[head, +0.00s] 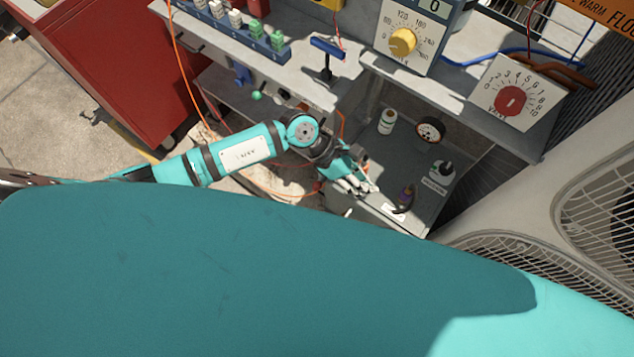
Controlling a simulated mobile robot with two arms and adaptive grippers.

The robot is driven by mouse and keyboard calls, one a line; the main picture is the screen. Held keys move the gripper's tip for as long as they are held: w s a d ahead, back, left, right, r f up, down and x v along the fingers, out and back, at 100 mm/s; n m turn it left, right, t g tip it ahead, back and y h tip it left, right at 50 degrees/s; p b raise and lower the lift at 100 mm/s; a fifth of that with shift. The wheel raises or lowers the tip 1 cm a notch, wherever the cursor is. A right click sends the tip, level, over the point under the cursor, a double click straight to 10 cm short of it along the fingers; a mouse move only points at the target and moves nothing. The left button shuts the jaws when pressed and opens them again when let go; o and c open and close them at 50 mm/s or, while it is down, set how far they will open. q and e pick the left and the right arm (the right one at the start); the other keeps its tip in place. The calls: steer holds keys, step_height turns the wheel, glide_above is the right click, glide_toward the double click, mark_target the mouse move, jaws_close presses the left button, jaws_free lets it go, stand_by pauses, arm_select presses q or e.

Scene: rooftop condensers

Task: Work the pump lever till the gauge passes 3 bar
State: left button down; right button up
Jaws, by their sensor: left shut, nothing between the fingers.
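A small round gauge (430,130) with a dark rim stands on the grey lower shelf. Its reading is too small to make out. My left gripper (366,187) is over the front of that shelf, left of and below the gauge in the head view. Its fingers look closed with nothing held. I cannot tell for certain which part is the pump lever. A blue T-shaped handle (327,50) stands upright on the upper bench, apart from the gripper. A small dark and purple item (405,197) is right of the fingertips. My right gripper is not in view.
The upper bench holds a dial panel with a yellow knob (403,41) and one with a red knob (510,101). A white bottle (387,121) and a dark-topped container (440,173) stand on the shelf. Fan grilles (602,215) are at right, a red cabinet (100,60) at left.

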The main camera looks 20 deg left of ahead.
mark_target(315, 182)
arm_select(q)
steer(key=a+m+y, duration=0.1)
steer(key=a, duration=0.1)
steer(key=a+f+m+y, duration=0.1)
steer(key=a+y, duration=0.1)
steer(key=a+f+m+y, duration=0.1)
steer(key=a+m, duration=0.1)
steer(key=a, duration=0.1)
steer(key=shift+w+y, duration=0.2)
steer(key=shift+y, duration=0.2)
steer(key=w+a+m+y, duration=0.1)
steer(key=a+m+y, duration=0.1)
steer(key=a, duration=0.4)
steer(key=shift+w+m+t+y, duration=0.3)
steer(key=shift+y, duration=0.5)
steer(key=shift+f, duration=0.2)
steer(key=shift+s+d+f+b, duration=0.15)
steer(key=shift+f+b, duration=1)
steer(key=shift+f, duration=0.6)
steer(key=shift+w+d+f+b, duration=0.15)
steer(key=shift+f+b, duration=0.95)
steer(key=shift+f, duration=0.6)
steer(key=shift+s, duration=0.15)
